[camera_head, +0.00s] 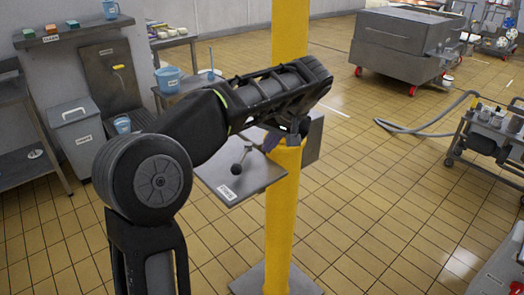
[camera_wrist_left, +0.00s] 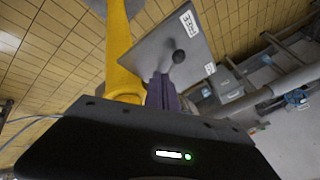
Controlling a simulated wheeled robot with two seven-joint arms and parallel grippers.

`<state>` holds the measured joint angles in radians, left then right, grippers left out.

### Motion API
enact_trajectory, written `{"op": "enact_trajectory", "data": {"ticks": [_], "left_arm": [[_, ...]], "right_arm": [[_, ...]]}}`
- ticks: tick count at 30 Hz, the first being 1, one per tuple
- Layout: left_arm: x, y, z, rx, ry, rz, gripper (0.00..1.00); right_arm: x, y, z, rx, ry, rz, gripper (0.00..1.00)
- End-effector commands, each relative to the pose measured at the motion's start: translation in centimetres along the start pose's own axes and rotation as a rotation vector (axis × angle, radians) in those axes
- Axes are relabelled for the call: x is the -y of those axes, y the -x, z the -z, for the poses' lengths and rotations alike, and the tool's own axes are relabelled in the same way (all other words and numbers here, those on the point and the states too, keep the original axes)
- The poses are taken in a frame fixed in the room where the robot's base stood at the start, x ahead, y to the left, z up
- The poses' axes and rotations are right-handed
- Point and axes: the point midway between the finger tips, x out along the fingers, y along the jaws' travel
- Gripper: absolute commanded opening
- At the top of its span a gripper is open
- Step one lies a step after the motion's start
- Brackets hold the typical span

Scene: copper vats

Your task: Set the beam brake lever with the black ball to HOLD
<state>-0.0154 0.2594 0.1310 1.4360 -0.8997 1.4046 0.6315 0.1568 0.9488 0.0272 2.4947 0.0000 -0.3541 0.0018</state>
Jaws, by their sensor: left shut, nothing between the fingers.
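The beam brake lever is a short grey rod with a black ball (camera_head: 236,169) at its end. It sits on a grey plate (camera_head: 262,180) fixed to the yellow post (camera_head: 288,215). In the left wrist view the ball (camera_wrist_left: 179,57) stands just beyond my fingertips. One plate label (camera_wrist_left: 190,24) there seems to read FREE; another label (camera_wrist_left: 210,69) is too small to read. My left gripper (camera_head: 272,140) is at the plate near the lever's base, partly hidden by my arm. Its purple fingers (camera_wrist_left: 162,88) are shut and empty. Whether they touch the lever I cannot tell.
The yellow post stands close beside my left gripper. A grey box (camera_head: 314,140) is on the post's right side. A shelf and bins (camera_head: 75,130) stand at the left, a grey cart (camera_head: 400,45) at the back.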

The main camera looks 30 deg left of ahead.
Motion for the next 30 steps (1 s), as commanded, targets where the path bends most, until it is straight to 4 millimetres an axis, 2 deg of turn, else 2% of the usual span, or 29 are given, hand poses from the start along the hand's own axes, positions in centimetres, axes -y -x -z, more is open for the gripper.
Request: {"op": "enact_trajectory", "data": {"ticks": [3,5,15,21,30], "left_arm": [[-0.1,-2.2,-0.2,0.002,0.001,0.001,0.0],[0.1,-2.6,0.0,0.003,0.0,0.002,0.0],[0.3,-9.3,-0.1,0.004,0.001,0.001,0.0],[2.3,-11.0,-0.5,0.002,0.0,0.0,0.0],[2.8,-11.7,-0.6,0.0,-0.001,-0.001,0.0]], "right_arm": [[-0.5,-1.4,0.1,-0.002,0.001,0.002,0.0],[-0.2,-0.6,0.1,-0.001,0.001,0.002,0.0],[0.2,0.4,0.0,0.0,0.0,0.0,0.0],[0.4,1.1,-0.1,0.002,-0.002,-0.002,0.0],[0.3,1.1,-0.1,0.003,-0.003,-0.003,0.0]]}}
